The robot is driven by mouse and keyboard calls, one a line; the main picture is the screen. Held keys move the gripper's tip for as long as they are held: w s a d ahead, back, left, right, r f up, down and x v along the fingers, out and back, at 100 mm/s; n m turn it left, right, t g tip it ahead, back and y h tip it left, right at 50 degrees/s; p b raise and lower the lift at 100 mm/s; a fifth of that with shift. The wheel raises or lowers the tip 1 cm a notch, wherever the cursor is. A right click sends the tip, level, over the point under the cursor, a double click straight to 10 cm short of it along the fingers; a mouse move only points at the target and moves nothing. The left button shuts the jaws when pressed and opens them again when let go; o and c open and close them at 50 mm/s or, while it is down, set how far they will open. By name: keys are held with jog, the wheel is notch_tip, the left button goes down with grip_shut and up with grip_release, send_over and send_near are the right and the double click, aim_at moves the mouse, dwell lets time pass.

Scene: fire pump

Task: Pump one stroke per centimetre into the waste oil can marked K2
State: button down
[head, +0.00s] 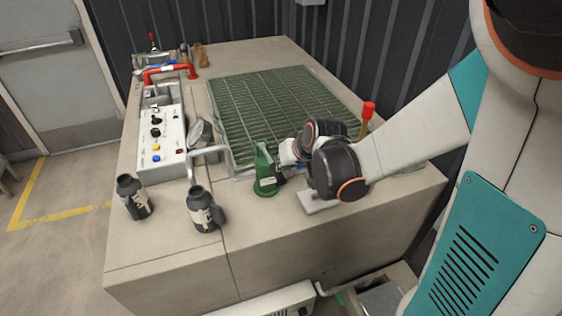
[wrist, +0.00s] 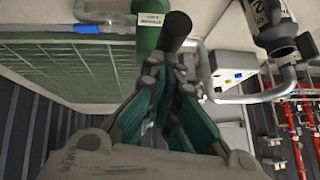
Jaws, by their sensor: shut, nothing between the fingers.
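A green can (head: 264,178) with a pale label stands on the bench, and its label is too small to read. Two dark cans with pale labels stand near the front edge, one at the left (head: 133,197) and one nearer the middle (head: 205,210). A dark can (wrist: 274,28) also shows in the wrist view; its marking seems to include a 2, but I cannot read it fully. My gripper (head: 284,174) is shut and empty beside the green can. In the wrist view its fingertips (wrist: 174,66) are close below a dark handle-like cylinder (wrist: 175,30); contact is unclear. A red-tipped lever (head: 368,112) stands behind my arm.
A white control box (head: 163,150) with knobs and a bent grey pipe (head: 212,150) are on the left. A red pipe (head: 168,71) is behind. A green grate (head: 275,105) covers the middle. A pale block (head: 314,206) lies under my wrist. The front bench is otherwise clear.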

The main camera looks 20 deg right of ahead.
notch_tip(320, 180, down, 12)
jog(key=t+b, duration=0.1)
jog(key=b, duration=0.9)
jog(key=shift+s, duration=0.45)
